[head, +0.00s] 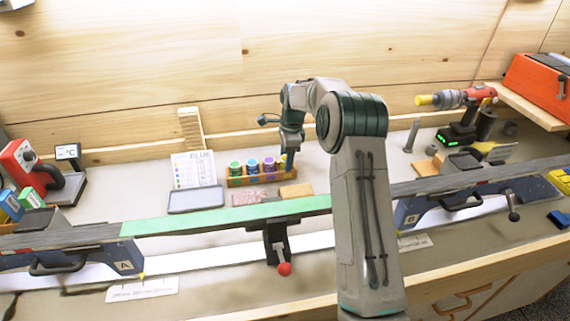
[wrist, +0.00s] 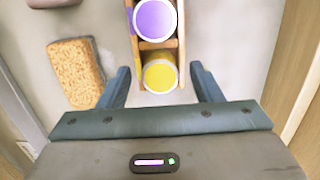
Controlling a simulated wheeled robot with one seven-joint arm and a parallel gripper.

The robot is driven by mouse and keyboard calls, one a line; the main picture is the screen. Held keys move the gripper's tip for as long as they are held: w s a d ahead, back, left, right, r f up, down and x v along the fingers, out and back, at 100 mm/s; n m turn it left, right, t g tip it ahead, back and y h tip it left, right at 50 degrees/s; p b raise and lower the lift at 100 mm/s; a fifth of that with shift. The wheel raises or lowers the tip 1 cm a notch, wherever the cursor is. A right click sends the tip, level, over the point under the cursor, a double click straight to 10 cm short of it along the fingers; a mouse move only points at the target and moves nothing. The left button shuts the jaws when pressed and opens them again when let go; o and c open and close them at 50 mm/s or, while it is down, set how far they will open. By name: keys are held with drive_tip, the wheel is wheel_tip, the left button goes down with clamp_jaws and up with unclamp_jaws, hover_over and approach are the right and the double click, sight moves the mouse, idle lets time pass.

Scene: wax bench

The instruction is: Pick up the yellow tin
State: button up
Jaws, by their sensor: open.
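The yellow tin (wrist: 160,76) sits at the near end of a wooden rack (wrist: 183,52) in the wrist view, with a purple-lidded tin (wrist: 155,20) beside it. My gripper (wrist: 160,70) is open, with one finger on each side of the yellow tin and a gap on both sides. In the head view my gripper (head: 289,160) is at the right end of the rack (head: 248,182) and largely hides the yellow tin. Green (head: 236,168), blue (head: 252,166) and purple (head: 269,164) tins stand in the row to its left.
A tan porous block (wrist: 76,73) lies left of the rack in the wrist view. A long green-topped ski (head: 225,217) runs across in front.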

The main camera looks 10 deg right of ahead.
sight(284, 157)
drive_tip(key=c, duration=1.1)
drive_tip(key=shift+o, duration=0.2)
drive_tip(key=shift+r, duration=0.55)
wheel_tip(284, 157, up, 3)
drive_tip(key=shift+w+r+b, duration=0.1)
drive_tip(key=shift+b, duration=0.45)
drive_tip(key=s+d+r+b, duration=0.1)
drive_tip(key=s+d+r, duration=0.1)
drive_tip(key=d, duration=0.3)
drive_tip(key=s+d+r+b, duration=0.1)
drive_tip(key=s+d+r, duration=0.1)
drive_tip(key=d+r, duration=0.2)
drive_tip(key=shift+s+d+r, duration=0.25)
drive_tip(key=shift+d+r, duration=0.15)
drive_tip(key=shift+d, duration=0.5)
